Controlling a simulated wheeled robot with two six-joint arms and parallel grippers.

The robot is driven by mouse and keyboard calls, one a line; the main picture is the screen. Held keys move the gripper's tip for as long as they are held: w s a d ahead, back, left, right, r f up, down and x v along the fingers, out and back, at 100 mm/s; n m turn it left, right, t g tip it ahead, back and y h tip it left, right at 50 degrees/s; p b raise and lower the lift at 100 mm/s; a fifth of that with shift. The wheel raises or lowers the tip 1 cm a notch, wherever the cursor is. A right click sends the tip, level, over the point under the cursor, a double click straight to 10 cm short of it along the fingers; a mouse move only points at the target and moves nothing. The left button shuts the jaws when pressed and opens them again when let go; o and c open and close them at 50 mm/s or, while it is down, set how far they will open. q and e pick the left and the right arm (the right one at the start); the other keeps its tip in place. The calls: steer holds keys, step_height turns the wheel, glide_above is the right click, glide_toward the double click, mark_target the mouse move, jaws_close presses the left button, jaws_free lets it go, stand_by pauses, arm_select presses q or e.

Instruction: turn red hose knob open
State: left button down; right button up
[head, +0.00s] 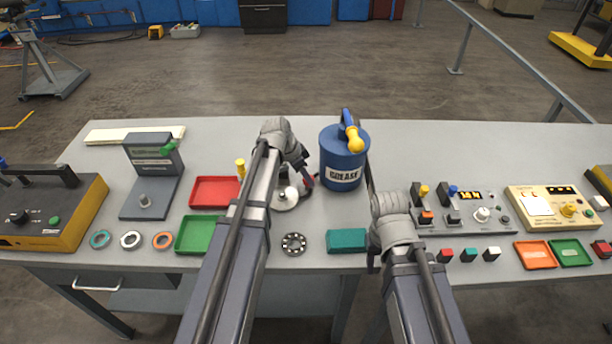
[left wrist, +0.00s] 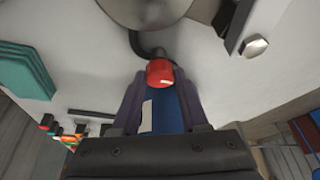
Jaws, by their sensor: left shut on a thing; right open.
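The red hose knob (left wrist: 160,72) shows in the left wrist view as a red cap at the end of a curved dark hose (left wrist: 148,48). My left gripper (left wrist: 160,98) has its two fingers on either side of a blue body just below the red cap, shut on the knob. In the head view my left gripper (head: 307,182) is left of the blue grease can (head: 342,165), next to a round metal part (head: 284,200); my arm partly hides the knob there. My right gripper (head: 371,180) is open near the can's right side, mostly hidden by my arm.
A red tray (head: 214,192) and a green tray (head: 191,236) lie left of my left arm. A dark ring (head: 294,244) and a teal block (head: 346,240) lie near the front edge. A control panel (head: 465,215) stands to the right. The table's back strip is mostly clear.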

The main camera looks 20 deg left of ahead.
arm_select(q)
steer(key=shift+s+n, duration=0.1)
steer(key=shift+n, duration=0.2)
steer(key=n, duration=0.1)
steer(key=n+t+y, duration=0.1)
steer(key=n, duration=0.1)
steer(key=shift+s+d, duration=0.1)
steer(key=shift+d, duration=0.1)
steer(key=n+y, duration=0.1)
steer(key=n, duration=0.1)
steer(key=n+y, duration=0.1)
steer(key=n, duration=0.2)
steer(key=shift+d+t, duration=0.2)
steer(key=shift+t, duration=0.1)
steer(key=n, duration=0.2)
steer(key=n+y, duration=0.1)
steer(key=n, duration=0.1)
steer(key=shift+d+n+y, duration=0.15)
steer(key=shift+n+y, duration=0.15)
steer(key=shift+n, duration=0.1)
steer(key=shift+d+n+g+y, duration=0.1)
steer(key=shift+n+g+y, duration=0.25)
steer(key=shift+n, duration=0.75)
steer(key=shift+d+n+g+y, duration=0.1)
steer(key=shift+n+g+y, duration=0.2)
steer(key=shift+n, duration=0.8)
steer(key=shift+c, duration=2.1)
jaws_free()
steer(key=shift+a, duration=0.1)
